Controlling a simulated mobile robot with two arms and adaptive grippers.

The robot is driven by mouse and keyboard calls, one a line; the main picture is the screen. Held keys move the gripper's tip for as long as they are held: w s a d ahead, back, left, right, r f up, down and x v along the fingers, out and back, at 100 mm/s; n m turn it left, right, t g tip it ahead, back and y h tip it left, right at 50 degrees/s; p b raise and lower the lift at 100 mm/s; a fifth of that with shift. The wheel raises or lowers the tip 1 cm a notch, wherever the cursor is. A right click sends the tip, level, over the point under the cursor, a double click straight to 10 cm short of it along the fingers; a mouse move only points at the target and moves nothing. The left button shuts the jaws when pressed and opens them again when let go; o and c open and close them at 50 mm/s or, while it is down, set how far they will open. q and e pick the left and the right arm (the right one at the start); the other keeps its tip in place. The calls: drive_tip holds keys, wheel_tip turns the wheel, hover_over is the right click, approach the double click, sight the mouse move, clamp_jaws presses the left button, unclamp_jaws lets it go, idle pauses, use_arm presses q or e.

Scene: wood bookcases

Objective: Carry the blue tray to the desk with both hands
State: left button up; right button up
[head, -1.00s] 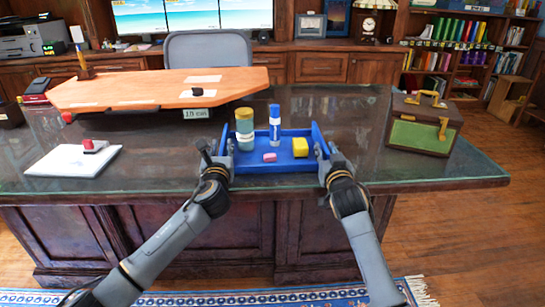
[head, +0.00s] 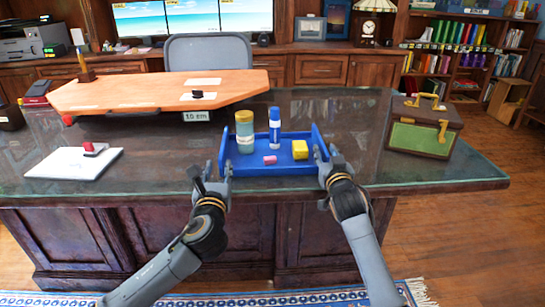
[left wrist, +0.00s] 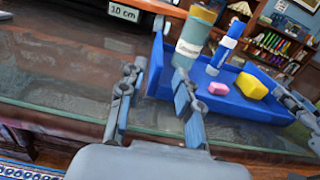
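The blue tray (head: 270,170) rests flat on the glass-topped desk (head: 120,183) near its front edge. It holds a green jar with a tan lid (head: 245,132), a blue and white tube (head: 275,127), a pink block (head: 270,160) and a yellow block (head: 300,149). My left gripper (head: 212,174) is open at the tray's front left corner. In the left wrist view its fingers (left wrist: 155,105) are spread, with nothing visibly gripped. My right gripper (head: 328,158) is at the tray's right wall; whether it grips that wall is unclear.
A green and brown case (head: 424,128) stands on the desk at right. A white pad with a red-topped stamp (head: 75,162) lies at left. A grey chair (head: 208,48) stands beyond the desk.

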use_arm(q)
drive_tip(key=shift+s+d, duration=0.1)
drive_tip(key=shift+s, duration=1.05)
use_arm(e)
drive_tip(key=shift+s, duration=0.15)
drive_tip(key=s+d, duration=0.1)
drive_tip(key=s, duration=1)
drive_tip(key=shift+s, duration=0.3)
use_arm(q)
drive_tip(key=shift+s+f, duration=0.1)
use_arm(e)
drive_tip(key=shift+s+f, duration=0.1)
